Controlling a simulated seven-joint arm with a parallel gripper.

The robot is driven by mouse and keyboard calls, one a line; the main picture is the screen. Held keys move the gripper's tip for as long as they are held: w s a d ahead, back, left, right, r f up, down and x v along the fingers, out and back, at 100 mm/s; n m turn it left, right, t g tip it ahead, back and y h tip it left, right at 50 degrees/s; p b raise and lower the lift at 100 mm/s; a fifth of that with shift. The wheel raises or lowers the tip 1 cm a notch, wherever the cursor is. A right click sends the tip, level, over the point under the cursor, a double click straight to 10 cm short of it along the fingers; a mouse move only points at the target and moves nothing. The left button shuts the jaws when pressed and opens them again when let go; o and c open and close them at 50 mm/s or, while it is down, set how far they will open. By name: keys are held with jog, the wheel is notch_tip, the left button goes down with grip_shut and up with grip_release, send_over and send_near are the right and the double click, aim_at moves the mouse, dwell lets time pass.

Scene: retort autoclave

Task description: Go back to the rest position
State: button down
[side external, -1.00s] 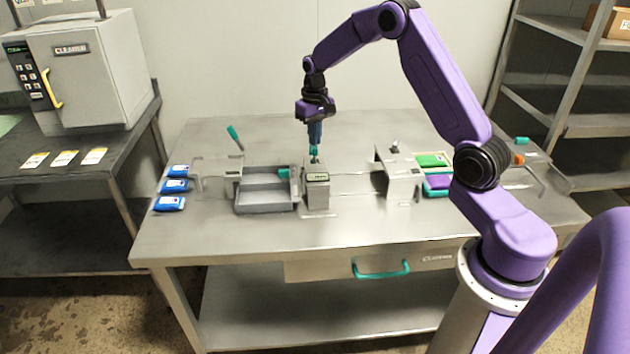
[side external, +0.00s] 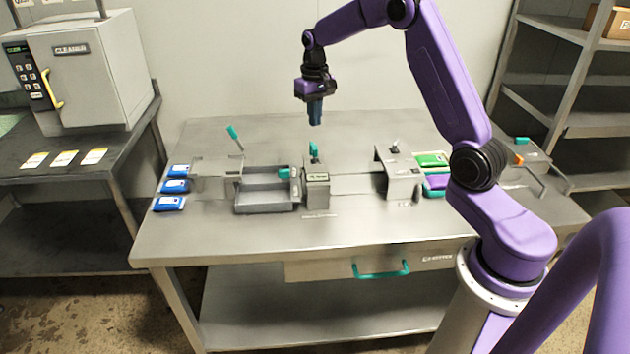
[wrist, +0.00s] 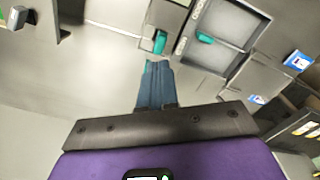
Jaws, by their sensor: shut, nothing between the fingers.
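My gripper (side external: 315,123) hangs pointing down above the steel table, shut and empty. It is above a small grey box (side external: 317,192) with an upright teal-tipped lever (side external: 314,152), and clear of that lever. In the wrist view my shut fingers (wrist: 153,64) show at the middle, with the teal lever handle (wrist: 160,41) just beyond them. No rest position is marked in the frames.
A grey tray (side external: 263,208) with a teal handle is left of the box. Blue packets (side external: 169,203) lie at the table's left end. A metal stand (side external: 402,182) and green and purple packets (side external: 432,160) are at right. The air around my gripper is free.

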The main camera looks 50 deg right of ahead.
jog(key=shift+r, duration=0.5)
jog(key=s+a+r+n, duration=0.2)
jog(key=s+a+n, duration=0.1)
jog(key=s+a, duration=0.5)
jog(key=s+a+r+n, duration=0.2)
jog(key=s+a+n, duration=0.3)
jog(key=a, duration=0.6)
jog(key=s+f+n, duration=0.1)
jog(key=s+n, duration=0.6)
jog(key=s, duration=1.8)
jog(key=shift+s+a+f+n, duration=0.25)
jog(key=shift+a+f+n, duration=0.05)
jog(key=shift+a+f, duration=0.1)
